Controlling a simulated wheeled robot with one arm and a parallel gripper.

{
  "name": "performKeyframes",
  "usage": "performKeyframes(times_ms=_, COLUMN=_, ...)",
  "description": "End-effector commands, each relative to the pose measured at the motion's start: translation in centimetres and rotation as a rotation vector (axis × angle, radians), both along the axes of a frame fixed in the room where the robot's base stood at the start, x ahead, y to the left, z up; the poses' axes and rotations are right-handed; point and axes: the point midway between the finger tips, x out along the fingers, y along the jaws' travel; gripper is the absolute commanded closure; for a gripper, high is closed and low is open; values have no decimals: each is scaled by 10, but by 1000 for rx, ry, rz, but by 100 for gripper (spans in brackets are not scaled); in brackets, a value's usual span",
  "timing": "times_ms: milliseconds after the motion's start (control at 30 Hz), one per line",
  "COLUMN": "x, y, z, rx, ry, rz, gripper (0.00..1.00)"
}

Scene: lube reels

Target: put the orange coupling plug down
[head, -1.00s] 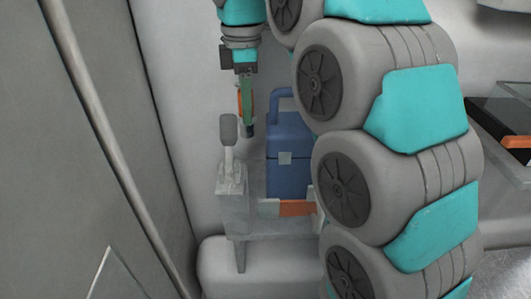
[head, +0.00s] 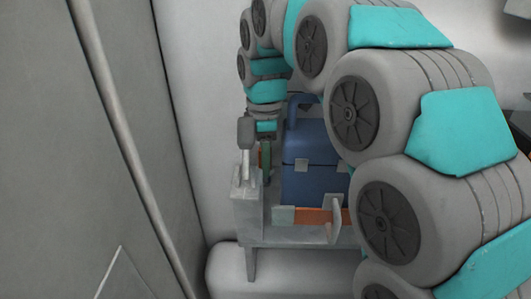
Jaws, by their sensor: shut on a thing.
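My gripper (head: 265,157) points down in the head view, low over the far left part of a grey metal stand (head: 285,236). It is just behind a grey lever and left of a blue box. It is shut on the orange coupling plug, of which only a thin edge can be made out now; the lever and the fingers hide most of it. Whether the plug touches the stand cannot be seen.
The upright lever (head: 246,135) stands on a block at the stand's left end. The blue box (head: 312,175) with a handle is close to the gripper's right. An orange bar (head: 305,215) lies in front of the box. A grey panel (head: 90,150) fills the left.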

Motion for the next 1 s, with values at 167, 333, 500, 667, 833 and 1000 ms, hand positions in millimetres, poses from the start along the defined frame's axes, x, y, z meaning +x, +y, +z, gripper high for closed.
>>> performKeyframes(times_ms=167, x=7, y=0, z=1, rx=0, ry=-1, rz=0, gripper=100)
performKeyframes(times_ms=333, x=17, y=0, z=1, rx=-1, ry=2, rz=0, gripper=100)
performKeyframes(times_ms=500, x=30, y=-1, z=1, rx=-1, ry=1, rz=0, gripper=100)
performKeyframes(times_ms=667, x=38, y=-2, z=-2, rx=-1, ry=1, rz=-1, gripper=100)
performKeyframes(times_ms=833, x=38, y=-2, z=-11, rx=0, ry=-1, rz=-1, gripper=100)
performKeyframes(times_ms=1000, x=38, y=-2, z=-11, rx=0, ry=-1, rz=-1, gripper=100)
